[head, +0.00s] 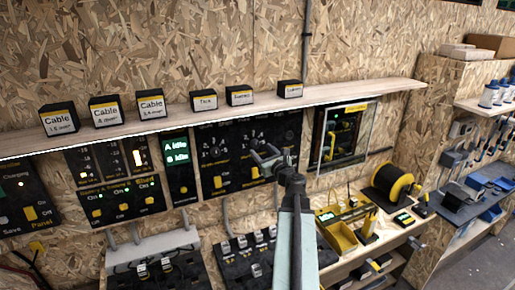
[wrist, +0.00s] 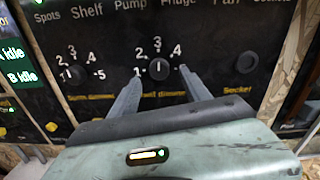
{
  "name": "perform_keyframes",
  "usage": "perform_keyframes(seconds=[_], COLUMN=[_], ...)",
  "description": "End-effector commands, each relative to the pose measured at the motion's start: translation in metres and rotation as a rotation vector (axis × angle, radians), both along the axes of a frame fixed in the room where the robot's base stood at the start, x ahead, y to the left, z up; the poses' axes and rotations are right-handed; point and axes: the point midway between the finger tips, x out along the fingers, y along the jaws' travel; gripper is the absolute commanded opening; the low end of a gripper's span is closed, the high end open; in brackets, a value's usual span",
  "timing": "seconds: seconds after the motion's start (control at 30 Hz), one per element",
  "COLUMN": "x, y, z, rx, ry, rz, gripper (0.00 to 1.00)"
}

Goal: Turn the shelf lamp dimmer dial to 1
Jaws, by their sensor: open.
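In the wrist view a round black dial (wrist: 158,69) sits on the black panel, with 1, 2, 3 and 4 around it. Its pale mark points up, about at 3. The label below it is partly hidden but ends in "dimmer". My gripper (wrist: 160,75) is open, one finger on each side of this dial; I cannot tell whether the fingers touch it. The right finger covers the place right of 4. A second dial (wrist: 76,75), numbered to 5, is on the left. In the head view my gripper (head: 263,156) is in front of the panel (head: 290,128).
A plain round socket (wrist: 247,62) is right of the dials. A wooden shelf (head: 350,93) with small labelled boxes runs above the panel. A black unit with breakers (head: 265,262) is below. A yellow bin (head: 340,238) and a cable reel (head: 392,182) stand on the bench at right.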

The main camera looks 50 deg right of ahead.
Motion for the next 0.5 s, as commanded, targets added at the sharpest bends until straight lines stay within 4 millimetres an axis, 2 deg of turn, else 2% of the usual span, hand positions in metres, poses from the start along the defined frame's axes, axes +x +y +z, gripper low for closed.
perform_keyframes(seconds=[0.03, 0.2, 0.47, 0.5], x=[0.012, 0.038, 0.042, 0.042], y=[-0.006, -0.015, -0.015, -0.014], z=[0.0, 0.0, 0.0, 0.0], rx=[-0.001, -0.001, -0.002, -0.002], ry=[0.001, 0.001, 0.001, 0.001], rz=[0.002, 0.003, 0.002, 0.002], gripper=[0.56, 0.56, 0.56, 0.5])
